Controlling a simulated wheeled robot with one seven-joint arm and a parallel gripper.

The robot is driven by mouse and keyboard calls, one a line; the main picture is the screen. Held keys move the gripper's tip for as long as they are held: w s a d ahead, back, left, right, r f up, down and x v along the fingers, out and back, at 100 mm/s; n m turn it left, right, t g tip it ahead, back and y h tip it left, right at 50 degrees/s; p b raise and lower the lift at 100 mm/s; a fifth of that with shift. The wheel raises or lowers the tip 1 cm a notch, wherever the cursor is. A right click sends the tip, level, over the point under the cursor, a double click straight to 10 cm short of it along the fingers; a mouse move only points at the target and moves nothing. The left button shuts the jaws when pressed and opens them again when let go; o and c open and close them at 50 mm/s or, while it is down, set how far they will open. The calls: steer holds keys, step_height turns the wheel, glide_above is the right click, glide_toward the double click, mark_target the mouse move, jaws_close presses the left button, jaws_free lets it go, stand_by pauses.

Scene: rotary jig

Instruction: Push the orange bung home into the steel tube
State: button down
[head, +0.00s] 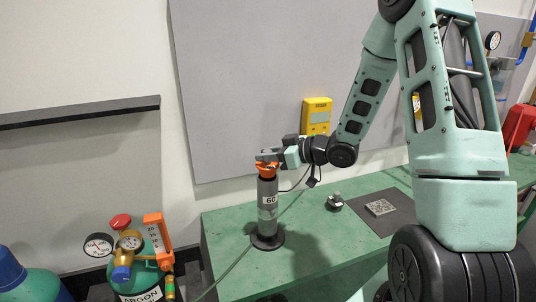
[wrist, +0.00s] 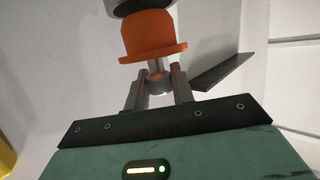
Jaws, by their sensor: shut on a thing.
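The steel tube (head: 268,210), marked "60", stands upright on a dark round base on the green bench. The orange bung (head: 267,171) is at its top mouth. In the wrist view the bung (wrist: 150,32) meets the tube's dark grey end (wrist: 126,6) at the top edge, with its orange body showing between its wide flange and the tube. Whether its tip is inside the tube is hard to tell. My gripper (head: 268,157) is above the tube, its fingers (wrist: 158,80) shut on the bung's small metal stem.
The green bench (head: 310,262) has a dark mat with a printed code (head: 381,207) and a small dark fitting (head: 335,202) to the right. A yellow wall box (head: 316,115) is behind. An argon cylinder with gauges (head: 138,277) stands at lower left.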

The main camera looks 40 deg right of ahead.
mark_target(276, 165)
steer(key=shift+f+b, duration=1.4)
steer(key=shift+f, duration=0.5)
steer(key=c, duration=1.1)
jaws_free()
steer(key=b+v, duration=0.2)
steer(key=v, duration=1.5)
steer(key=shift+d+r+b, duration=0.15)
steer(key=shift+b, duration=0.15)
steer(key=shift+s, duration=0.1)
